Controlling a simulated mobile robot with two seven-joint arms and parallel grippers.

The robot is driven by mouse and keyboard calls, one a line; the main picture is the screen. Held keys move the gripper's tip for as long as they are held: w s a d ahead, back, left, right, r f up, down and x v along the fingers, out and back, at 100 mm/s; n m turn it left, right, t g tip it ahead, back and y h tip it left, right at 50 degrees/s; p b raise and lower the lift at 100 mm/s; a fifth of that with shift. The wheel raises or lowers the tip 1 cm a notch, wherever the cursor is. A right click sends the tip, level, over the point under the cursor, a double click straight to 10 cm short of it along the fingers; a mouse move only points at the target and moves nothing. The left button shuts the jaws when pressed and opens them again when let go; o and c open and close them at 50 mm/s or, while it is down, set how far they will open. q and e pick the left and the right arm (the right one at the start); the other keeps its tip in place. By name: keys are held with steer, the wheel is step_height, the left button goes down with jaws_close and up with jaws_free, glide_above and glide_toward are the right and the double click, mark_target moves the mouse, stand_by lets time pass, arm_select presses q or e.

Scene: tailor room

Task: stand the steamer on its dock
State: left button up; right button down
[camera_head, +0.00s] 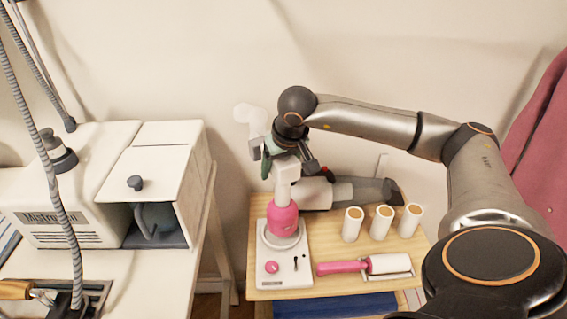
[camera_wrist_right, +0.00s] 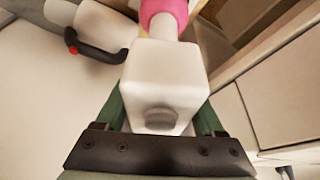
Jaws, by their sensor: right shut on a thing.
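The steamer, with a white upper part and a pink lower body (camera_head: 283,220), is upright over the white dock (camera_head: 265,285), which has a pink knob. Its pink base shows at the dock's round seat; I cannot tell whether it touches. My right gripper (camera_head: 285,160) is shut on the steamer's white upper part. In the right wrist view, the white block (camera_wrist_right: 165,75) of the steamer lies between my right gripper's green fingers (camera_wrist_right: 160,115), with pink beyond it. My left gripper is not in view.
A wooden tabletop (camera_head: 335,289) bears the dock, a pink-and-white roller (camera_head: 345,267), three white cylinders (camera_head: 383,222) and a lying grey-and-white cylindrical thing (camera_head: 350,192) behind. A white machine (camera_head: 130,170) stands on the left table. A pink cloth (camera_head: 540,150) hangs at right.

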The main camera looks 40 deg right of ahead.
mark_target(286, 162)
steer(key=x, duration=0.1)
steer(key=b+x, duration=0.2)
steer(key=shift+s+a+f, duration=0.25)
steer(key=shift+f, duration=0.1)
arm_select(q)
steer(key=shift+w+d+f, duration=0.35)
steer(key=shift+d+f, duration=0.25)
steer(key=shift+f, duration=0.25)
arm_select(e)
jaws_free()
steer(key=shift+s+f, duration=0.1)
steer(key=shift+f, duration=0.05)
steer(key=shift+r, duration=0.4)
steer(key=v, duration=1)
steer(key=shift+s+r, duration=0.15)
steer(key=shift+r, duration=0.15)
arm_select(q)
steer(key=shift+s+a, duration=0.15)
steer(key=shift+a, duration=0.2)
arm_select(e)
steer(key=shift+s+a+r, duration=0.1)
steer(key=shift+s+r, duration=0.1)
steer(key=shift+r, duration=0.2)
